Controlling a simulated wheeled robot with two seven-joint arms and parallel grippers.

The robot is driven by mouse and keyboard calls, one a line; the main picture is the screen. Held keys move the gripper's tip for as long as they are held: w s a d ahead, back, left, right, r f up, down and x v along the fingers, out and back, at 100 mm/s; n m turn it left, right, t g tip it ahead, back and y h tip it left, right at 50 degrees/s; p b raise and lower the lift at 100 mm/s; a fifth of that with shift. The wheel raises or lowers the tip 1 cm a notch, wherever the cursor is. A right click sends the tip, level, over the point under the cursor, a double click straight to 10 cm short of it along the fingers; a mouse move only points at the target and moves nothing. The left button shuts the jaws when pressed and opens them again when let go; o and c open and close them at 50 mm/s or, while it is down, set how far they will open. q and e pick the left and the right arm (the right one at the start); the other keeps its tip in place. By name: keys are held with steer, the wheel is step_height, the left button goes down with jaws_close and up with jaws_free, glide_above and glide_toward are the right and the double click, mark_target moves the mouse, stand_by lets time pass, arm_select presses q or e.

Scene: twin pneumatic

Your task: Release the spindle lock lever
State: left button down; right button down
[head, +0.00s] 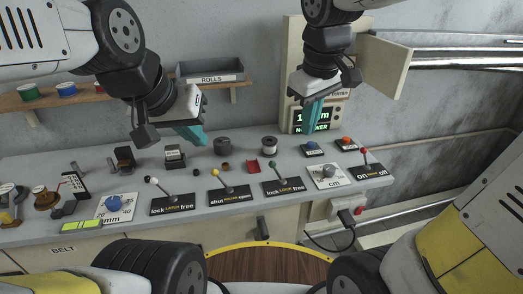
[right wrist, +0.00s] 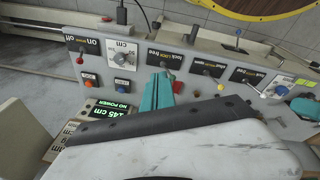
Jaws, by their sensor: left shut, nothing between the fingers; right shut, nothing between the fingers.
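Two levers stand on plates marked "lock" at left and "free" at right. The small middle words are hard to read, so I cannot be sure which is the spindle lock. My left gripper (head: 194,134) is shut and empty above the bench.
The display (head: 311,120) reads "NO POWER". Dials, buttons, spools and small parts crowd the bench (head: 225,217). A ROLLS bin (head: 210,72) sits on the shelf behind.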

mark_target(276, 170)
steer(key=w+a+f+n+h, duration=0.3)
steer(key=w+a+f+n, duration=0.1)
steer(key=a, duration=0.6)
steer(key=w+a+f+n+g+h, duration=0.1)
steer(key=w+a+f+n+h, duration=0.2)
steer(key=a+f+n, duration=0.4)
steer(key=w+a, duration=0.1)
steer(key=a, duration=0.2)
steer(key=shift+w, duration=0.15)
steer(key=shift+f, duration=0.1)
steer(key=x, duration=0.9)
steer(key=shift+d+f, duration=0.15)
steer(key=shift+f, duration=0.05)
steer(key=d, duration=0.3)
steer(key=shift+d+r, duration=0.1)
steer(key=shift+r, duration=0.15)
steer(key=shift+d+r, duration=0.1)
steer(key=shift+d, duration=0.3)
steer(key=shift+w+d+r, duration=0.1)
